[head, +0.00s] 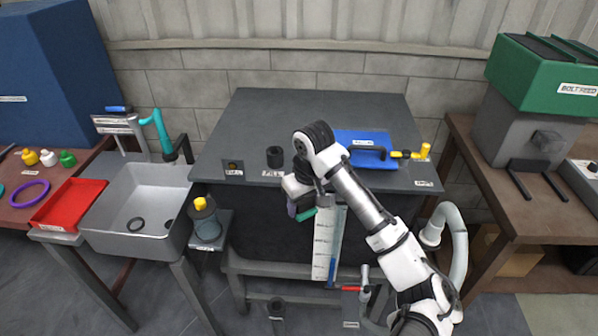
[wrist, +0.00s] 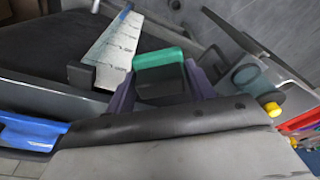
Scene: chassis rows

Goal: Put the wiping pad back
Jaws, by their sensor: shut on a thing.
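My gripper (head: 299,211) is in front of the dark bench, below its front edge, in the head view. Its purple fingers also show in the wrist view (wrist: 161,88). They are shut on a small block with a green top and dark lower part, which looks like the wiping pad (wrist: 158,58). In the head view only a green edge of the pad (head: 305,215) shows beside the fingers; my wrist hides the rest. A white strip with marked lines (head: 327,243) stands just right of the gripper; whether they touch is unclear.
The dark bench (head: 255,125) carries a blue mat (head: 372,139) with a yellow-ended tool, a black cylinder (head: 275,157) and small labels. Left are a sink (head: 150,205), a red tray (head: 70,203) and a yellow-capped jar (head: 205,220). A brown table (head: 490,200) stands right.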

